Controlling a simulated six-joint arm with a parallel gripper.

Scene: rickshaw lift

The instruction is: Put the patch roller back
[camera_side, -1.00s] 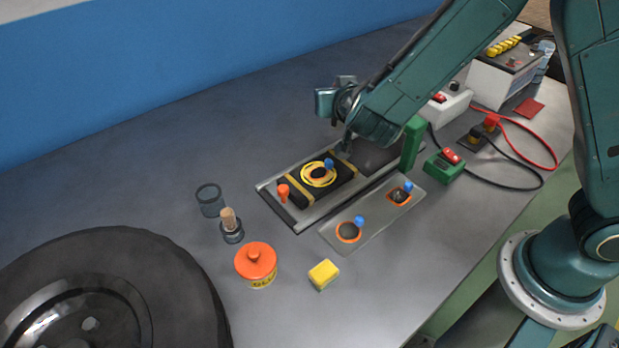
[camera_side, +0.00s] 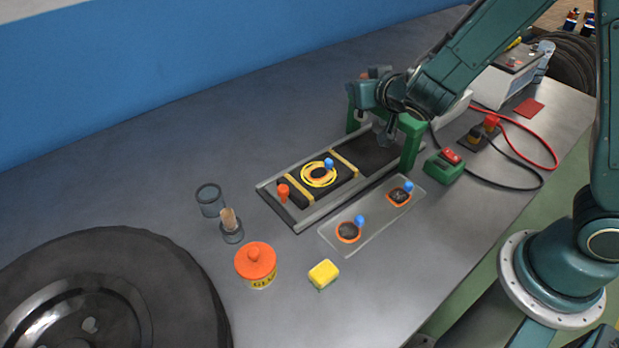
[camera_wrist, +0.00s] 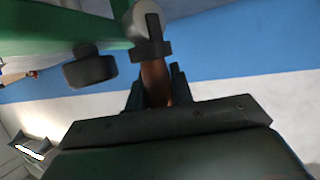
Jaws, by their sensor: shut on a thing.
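The patch roller (camera_wrist: 155,78) has a brown handle and a pale wheel in a dark fork. In the wrist view, the dark jaws of my gripper (camera_wrist: 158,92) are shut around the handle, with the wheel beyond them. In the side view, my gripper (camera_side: 384,136) is low between the two posts of the green frame (camera_side: 411,140), over the far dark end of the tray (camera_side: 300,222). The roller itself cannot be made out there. A black patch strip (camera_side: 340,176) with a yellow ring and blue knob lies in the tray.
A pale plate (camera_side: 375,215) with two orange-rimmed patches lies in front of the tray. An orange-lidded glue pot (camera_side: 257,266), yellow block (camera_side: 323,273), brush holder (camera_side: 231,231) and tyre (camera_side: 110,300) are at left and front. A green switch box (camera_side: 444,168) and cables are at right.

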